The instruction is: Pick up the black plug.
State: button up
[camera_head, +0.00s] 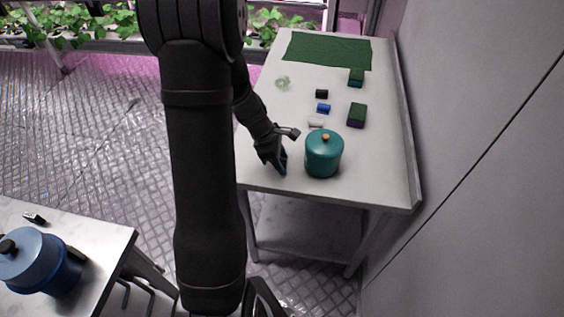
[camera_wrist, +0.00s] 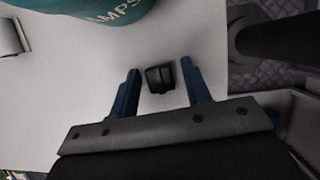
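A small black plug (camera_wrist: 160,78) lies on the white table top in the wrist view, in the gap between my two blue fingers. My gripper (camera_wrist: 160,68) is open, one finger on each side of the plug, with space on both sides. In the head view my gripper (camera_head: 281,167) points down near the table's front left edge, left of a teal pot. The plug at the fingers is hidden or too dark to make out there.
The teal lidded pot (camera_head: 323,155) stands just right of my gripper. A blue pot (camera_head: 38,262) stands on another table.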

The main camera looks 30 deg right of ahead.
jog(key=c, duration=0.8)
jog(key=shift+r, duration=0.1)
